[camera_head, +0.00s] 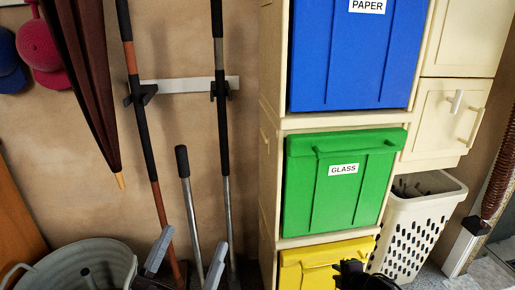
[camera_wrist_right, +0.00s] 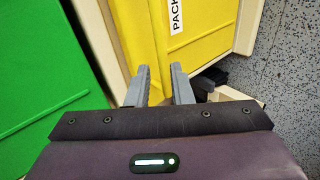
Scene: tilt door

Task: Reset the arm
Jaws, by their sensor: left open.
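My left gripper (camera_head: 187,262) is low in the head view, its two grey fingers spread wide and empty, in front of the tool handles. My right gripper shows in the right wrist view (camera_wrist_right: 159,84). Its two grey fingers stand apart in front of the yellow bin (camera_wrist_right: 200,50), with yellow surface visible between them. I cannot tell whether they touch it. In the head view only a dark part of my right arm shows, at the bottom edge over the yellow bin (camera_head: 310,268). Above it are the green GLASS bin (camera_head: 340,200) and the blue PAPER bin (camera_head: 355,60).
A white perforated basket (camera_head: 415,225) stands right of the cabinet (camera_head: 270,150). A grey metal tub (camera_head: 75,268) stands at the lower left. A folded umbrella (camera_head: 85,70) and long-handled tools (camera_head: 222,120) are along the wall. Speckled floor (camera_wrist_right: 285,80) shows at the right in the wrist view.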

